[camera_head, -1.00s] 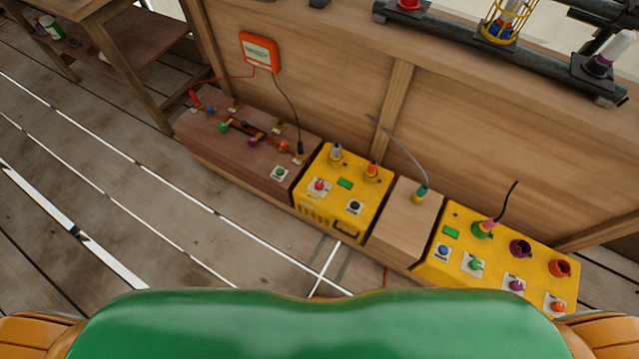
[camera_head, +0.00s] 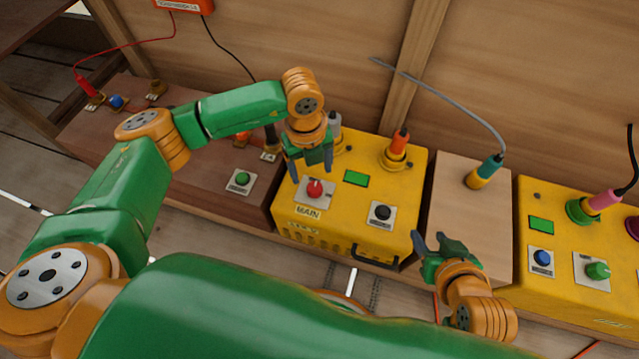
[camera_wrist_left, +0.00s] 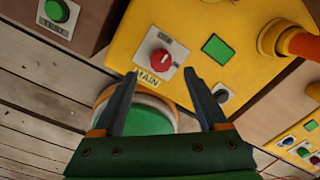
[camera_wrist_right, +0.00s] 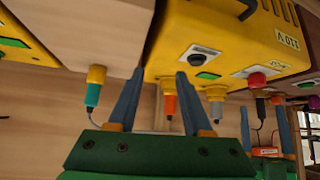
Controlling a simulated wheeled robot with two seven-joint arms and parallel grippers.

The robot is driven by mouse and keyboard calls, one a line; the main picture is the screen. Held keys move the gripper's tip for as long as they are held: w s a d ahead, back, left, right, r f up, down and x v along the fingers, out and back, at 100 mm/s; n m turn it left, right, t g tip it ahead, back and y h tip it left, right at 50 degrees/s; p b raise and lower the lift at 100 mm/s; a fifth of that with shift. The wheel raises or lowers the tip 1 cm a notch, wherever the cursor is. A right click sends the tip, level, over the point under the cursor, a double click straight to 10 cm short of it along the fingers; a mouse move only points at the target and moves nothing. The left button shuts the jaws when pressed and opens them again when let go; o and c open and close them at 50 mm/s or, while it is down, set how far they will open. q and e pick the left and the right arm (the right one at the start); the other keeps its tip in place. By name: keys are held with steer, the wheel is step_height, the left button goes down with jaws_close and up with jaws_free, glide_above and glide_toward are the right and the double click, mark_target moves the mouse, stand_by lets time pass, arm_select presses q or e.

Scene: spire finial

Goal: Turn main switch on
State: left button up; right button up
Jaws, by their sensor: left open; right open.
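The main switch is a red knob (camera_head: 314,189) on a white plate, above the word MAIN on a yellow box (camera_head: 297,225). It also shows in the left wrist view (camera_wrist_left: 159,57), just beyond the fingertips. My left gripper (camera_head: 311,168) is open and empty, above and slightly behind the knob in the head view. In the left wrist view my left gripper (camera_wrist_left: 165,80) has its fingers apart, with the knob between their lines and no visible contact. My right gripper (camera_head: 437,240) is open and empty, in front of the box's right side; its fingers show in the right wrist view (camera_wrist_right: 159,75).
The yellow box also has a black button (camera_head: 382,213), a green screen (camera_head: 356,178) and an orange plug (camera_head: 398,145). A brown box with a green button (camera_head: 241,179) stands left. A wooden block with a teal plug (camera_head: 487,168) and another yellow box (camera_head: 525,285) stand right.

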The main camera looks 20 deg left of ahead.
mark_target(314, 187)
arm_select(q)
step_height(314, 187, down, 3)
steer(key=shift+s+d+f+b, duration=0.1)
steer(key=shift+d+f+b, duration=0.05)
steer(key=shift+b, duration=0.6)
step_height(314, 187, down, 3)
steer(key=shift+d+b, duration=0.1)
steer(key=shift+b, duration=0.6)
arm_select(e)
steer(key=w+a+r+t+y, duration=0.2)
steer(key=r+t, duration=0.4)
steer(key=r, duration=0.3)
steer(key=w+a+r+n+t+y, duration=0.1)
steer(key=w+r+t, duration=0.3)
steer(key=r, duration=0.6)
steer(key=shift+w+a+t+y, duration=0.2)
steer(key=shift+a+t+y, duration=0.25)
steer(key=shift+t, duration=0.45)
steer(key=shift+d, duration=0.1)
arm_select(q)
jaws_close()
arm_select(e)
steer(key=shift+f, duration=0.1)
